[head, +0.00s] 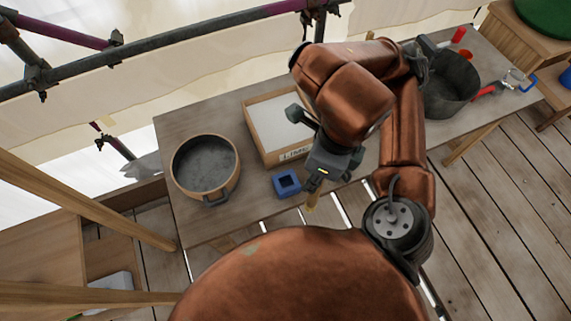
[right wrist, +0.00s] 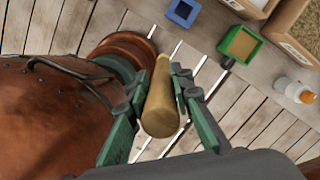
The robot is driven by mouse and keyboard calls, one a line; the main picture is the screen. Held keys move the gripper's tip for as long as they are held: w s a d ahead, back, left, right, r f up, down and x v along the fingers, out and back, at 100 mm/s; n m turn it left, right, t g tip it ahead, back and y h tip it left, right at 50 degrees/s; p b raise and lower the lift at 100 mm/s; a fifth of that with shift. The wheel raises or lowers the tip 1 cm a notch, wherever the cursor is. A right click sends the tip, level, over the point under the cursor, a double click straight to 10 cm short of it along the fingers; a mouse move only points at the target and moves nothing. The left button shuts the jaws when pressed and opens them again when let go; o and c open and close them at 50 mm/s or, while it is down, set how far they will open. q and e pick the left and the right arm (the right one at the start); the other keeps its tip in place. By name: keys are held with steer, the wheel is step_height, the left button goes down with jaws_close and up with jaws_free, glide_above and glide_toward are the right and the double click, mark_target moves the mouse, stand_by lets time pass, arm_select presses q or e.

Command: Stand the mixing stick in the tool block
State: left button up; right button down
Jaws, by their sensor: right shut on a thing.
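The mixing stick is a pale wooden rod (right wrist: 163,105), held between the fingers of my right gripper (right wrist: 160,95) and pointing away from the wrist camera. In the head view the stick's end (head: 312,203) shows below my right gripper (head: 325,178), near the bench's front edge. A blue square block with an open middle (head: 286,183) sits on the bench just left of the gripper; it also shows at the top of the right wrist view (right wrist: 184,11). A green square block (right wrist: 240,45) with a brown inside stands right of it. I cannot tell which is the tool block. My left gripper is out of view.
A grey pot (head: 205,167) stands on the bench at left. A labelled wooden tray (head: 268,150) lies behind the blue block. A dark bucket (head: 450,88) stands at the far right. A white bottle with an orange cap (right wrist: 293,90) is near the green block.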

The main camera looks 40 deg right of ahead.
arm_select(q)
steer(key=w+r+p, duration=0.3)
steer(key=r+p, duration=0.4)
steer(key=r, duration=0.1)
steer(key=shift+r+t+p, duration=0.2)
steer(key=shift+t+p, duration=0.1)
arm_select(e)
steer(key=w+d+f, duration=0.1)
steer(key=w+f, duration=1.1)
steer(key=w, duration=0.1)
steer(key=shift+d+f, duration=0.3)
steer(key=shift+f, duration=0.05)
steer(key=shift+f, duration=0.15)
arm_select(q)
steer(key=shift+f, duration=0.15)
arm_select(e)
steer(key=c, duration=1.7)
jaws_free()
